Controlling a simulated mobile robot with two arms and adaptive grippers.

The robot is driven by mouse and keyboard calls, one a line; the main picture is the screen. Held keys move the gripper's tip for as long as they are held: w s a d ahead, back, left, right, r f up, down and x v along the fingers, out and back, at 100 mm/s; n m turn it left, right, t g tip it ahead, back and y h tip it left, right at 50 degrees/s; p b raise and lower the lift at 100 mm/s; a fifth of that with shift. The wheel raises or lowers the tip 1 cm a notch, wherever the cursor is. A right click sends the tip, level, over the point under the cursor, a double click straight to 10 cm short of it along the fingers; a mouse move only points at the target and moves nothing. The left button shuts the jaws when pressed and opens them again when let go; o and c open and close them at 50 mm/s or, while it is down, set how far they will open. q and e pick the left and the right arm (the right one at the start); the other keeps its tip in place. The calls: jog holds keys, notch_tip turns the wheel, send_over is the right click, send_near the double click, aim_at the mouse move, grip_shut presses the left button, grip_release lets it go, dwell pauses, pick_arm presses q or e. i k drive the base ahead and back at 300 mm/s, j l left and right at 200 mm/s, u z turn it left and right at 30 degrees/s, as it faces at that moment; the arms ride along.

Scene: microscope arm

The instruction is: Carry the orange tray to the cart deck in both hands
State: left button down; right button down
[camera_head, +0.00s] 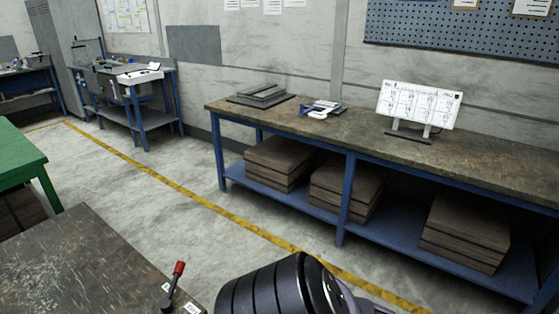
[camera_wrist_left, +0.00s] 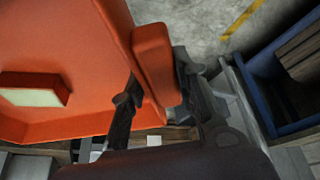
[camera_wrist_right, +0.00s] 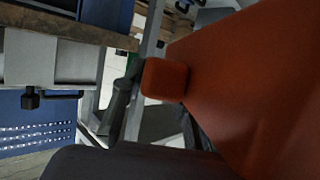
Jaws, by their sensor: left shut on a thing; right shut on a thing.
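The orange tray (camera_wrist_left: 75,35) fills the upper left of the left wrist view, and its side fills the right of the right wrist view (camera_wrist_right: 250,85). A small block with a pale face (camera_wrist_left: 35,90) shows inside it. My left gripper (camera_wrist_left: 150,95) is shut on the tray's handle (camera_wrist_left: 155,62), with a dark finger on each side. My right gripper (camera_wrist_right: 155,100) is shut on the opposite handle (camera_wrist_right: 165,78); its far finger is partly hidden. The tray and both grippers are out of the head view. I cannot make out the cart deck for certain.
A long blue-framed bench (camera_head: 300,122) stands along the wall, with a clamp (camera_head: 322,109) and a white board (camera_head: 420,104) on it. A dark tabletop with a red-knobbed lever (camera_head: 178,270) is at lower left, near a green table (camera_head: 18,160). Between them, floor is clear.

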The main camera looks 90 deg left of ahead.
aim_at(47, 276)
jog(key=u, duration=1.05)
jog(key=i+u, duration=0.45)
jog(key=i, duration=0.3)
jog(key=i+u, duration=0.4)
jog(key=i+l+u, duration=0.1)
jog(key=i+u, duration=0.25)
jog(key=i, duration=0.25)
jog(key=i+j+u, duration=0.1)
jog(key=i+u, duration=0.4)
jog(key=u, duration=0.2)
jog(key=i+u, duration=0.4)
jog(key=i+j+u, duration=0.1)
jog(key=i+u, duration=0.65)
jog(key=u, duration=0.25)
jog(key=i+u, duration=0.3)
jog(key=i, duration=0.2)
jog(key=i+l+u, duration=0.1)
jog(key=i+u, duration=0.15)
jog(key=i, duration=0.2)
jog(key=i+u, duration=0.5)
jog(key=u, duration=0.2)
jog(key=i+u, duration=0.5)
jog(key=u, duration=0.2)
jog(key=i+u, duration=0.15)
jog(key=u, duration=0.2)
jog(key=i+u, duration=0.1)
jog(key=u, duration=0.25)
